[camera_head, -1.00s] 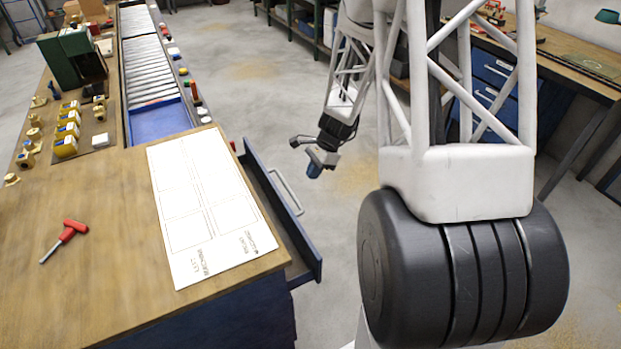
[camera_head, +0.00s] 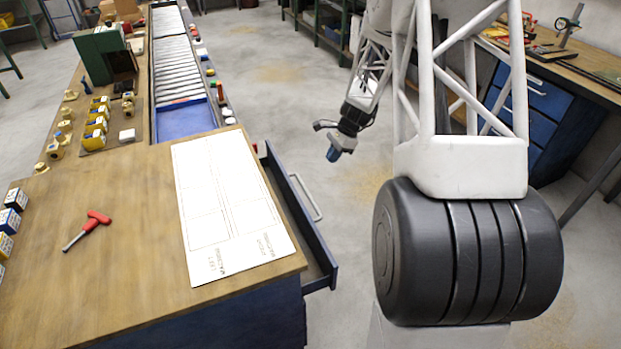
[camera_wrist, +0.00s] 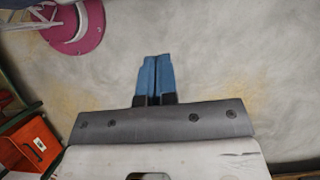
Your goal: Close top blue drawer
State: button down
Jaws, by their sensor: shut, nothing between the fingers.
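The top blue drawer (camera_head: 315,249) is pulled out from the right side of the wooden workbench (camera_head: 130,278), and its silver handle (camera_head: 306,197) faces right. Its inside is partly hidden under the bench top. My gripper (camera_head: 333,155) hangs over the floor to the right of and beyond the drawer, apart from it. In the wrist view, my gripper's two blue fingers (camera_wrist: 155,77) are together with nothing between them, over bare grey floor. The drawer is not visible in the wrist view.
A printed white sheet (camera_head: 228,205) and a red-handled tool (camera_head: 87,230) lie on the bench. A roller conveyor (camera_head: 178,85) runs away at the back. Another bench with blue drawers (camera_head: 535,105) stands at right. The wrist view shows an orange bin (camera_wrist: 30,145) and a pink round object (camera_wrist: 82,30).

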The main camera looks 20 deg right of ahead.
jog(key=shift+w+d, duration=0.35)
jog(key=shift+w, duration=0.35)
jog(key=shift+f, duration=0.1)
jog(key=a+f, duration=0.8)
jog(key=shift+a, duration=0.2)
dwell(0.4)
jog(key=shift+a, duration=0.1)
